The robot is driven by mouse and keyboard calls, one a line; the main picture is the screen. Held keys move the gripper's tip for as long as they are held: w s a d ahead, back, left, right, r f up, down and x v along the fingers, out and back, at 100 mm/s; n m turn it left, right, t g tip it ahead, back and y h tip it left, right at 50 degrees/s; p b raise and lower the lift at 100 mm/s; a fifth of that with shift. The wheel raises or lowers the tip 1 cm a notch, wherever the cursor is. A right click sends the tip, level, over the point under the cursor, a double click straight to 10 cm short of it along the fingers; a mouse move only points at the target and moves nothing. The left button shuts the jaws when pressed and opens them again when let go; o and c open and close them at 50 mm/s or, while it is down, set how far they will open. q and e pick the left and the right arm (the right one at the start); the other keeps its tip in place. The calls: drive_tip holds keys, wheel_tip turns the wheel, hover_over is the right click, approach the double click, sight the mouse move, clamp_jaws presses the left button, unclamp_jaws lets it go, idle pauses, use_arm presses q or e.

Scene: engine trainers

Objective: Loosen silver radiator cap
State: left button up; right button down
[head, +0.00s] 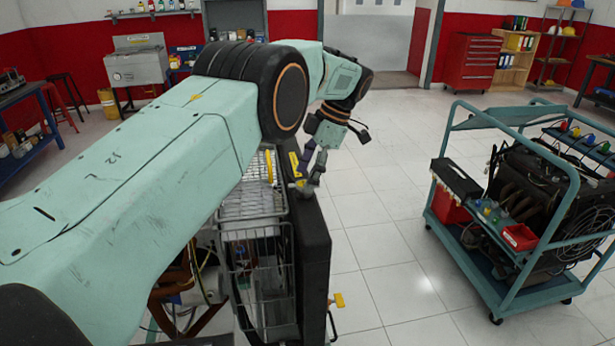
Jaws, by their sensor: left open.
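My left arm reaches in from the left over an engine trainer. Its gripper (309,183) points down at the top of the black radiator (315,262), close to the top edge. The gripper is open, and its fingers look small and grey here. I cannot clearly make out the silver radiator cap; the fingers cover that part of the radiator top. Whether the fingers touch anything is too small to tell. My right gripper is not in view.
A wire guard (262,275) stands beside the radiator, and a yellow handle (339,300) sticks out low on its right. A second engine trainer on a teal wheeled frame (480,265) stands at the right. Tiled floor (375,235) between them is clear.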

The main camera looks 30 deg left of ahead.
use_arm(q)
wheel_tip(320, 180, up, 9)
idle(0.3)
drive_tip(key=shift+f, duration=0.1)
idle(0.4)
